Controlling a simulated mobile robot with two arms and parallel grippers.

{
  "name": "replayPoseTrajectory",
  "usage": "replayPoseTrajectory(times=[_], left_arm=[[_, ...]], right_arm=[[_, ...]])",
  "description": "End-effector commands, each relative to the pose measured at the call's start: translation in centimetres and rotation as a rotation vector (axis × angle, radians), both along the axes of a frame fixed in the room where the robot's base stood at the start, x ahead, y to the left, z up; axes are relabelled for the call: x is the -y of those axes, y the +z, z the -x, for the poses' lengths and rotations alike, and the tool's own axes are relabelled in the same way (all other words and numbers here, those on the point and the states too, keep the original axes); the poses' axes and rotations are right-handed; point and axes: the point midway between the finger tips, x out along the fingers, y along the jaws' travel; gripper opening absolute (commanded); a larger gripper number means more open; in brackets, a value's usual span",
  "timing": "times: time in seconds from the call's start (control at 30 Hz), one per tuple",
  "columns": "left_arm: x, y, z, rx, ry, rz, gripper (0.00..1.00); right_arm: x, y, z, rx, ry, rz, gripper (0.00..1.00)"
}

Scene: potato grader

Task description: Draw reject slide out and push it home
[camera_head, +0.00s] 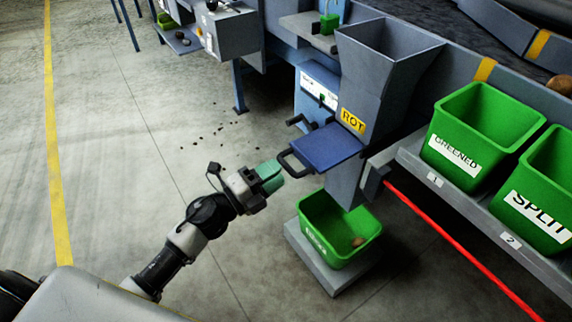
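The reject slide (328,147) is a flat blue plate that sticks out to the left from the grey hopper chute marked ROT (372,85). Its dark loop handle (292,164) is at its near left end. My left gripper (277,177), with teal fingers, is just left of and slightly below the handle in the picture. I cannot tell whether the fingers touch the handle or how far apart they are. My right gripper is out of view.
A green bin (306,215) with a brown lump inside stands on a grey base (303,251) below the chute. Green bins marked GREENED (455,155) and SPLIT (537,217) sit on a shelf at right. A red bar (460,248) runs below it. Floor at left is mostly clear.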

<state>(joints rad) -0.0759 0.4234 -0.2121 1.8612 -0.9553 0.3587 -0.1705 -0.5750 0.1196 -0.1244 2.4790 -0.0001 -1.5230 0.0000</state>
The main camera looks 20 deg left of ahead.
Motion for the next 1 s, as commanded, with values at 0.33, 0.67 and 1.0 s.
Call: replayPoseTrajectory(times=[0.33,0.67,1.0], left_arm=[[2.3,0.7,-2.9,0.000,0.001,0.000,0.39],[2.3,0.7,-3.0,-0.001,0.001,0.000,0.31],[2.3,0.6,-3.0,0.000,0.001,-0.001,0.00]], right_arm=[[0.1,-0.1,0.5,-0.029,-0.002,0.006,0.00],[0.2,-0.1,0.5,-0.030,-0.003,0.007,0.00],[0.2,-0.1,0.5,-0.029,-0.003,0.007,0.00]])
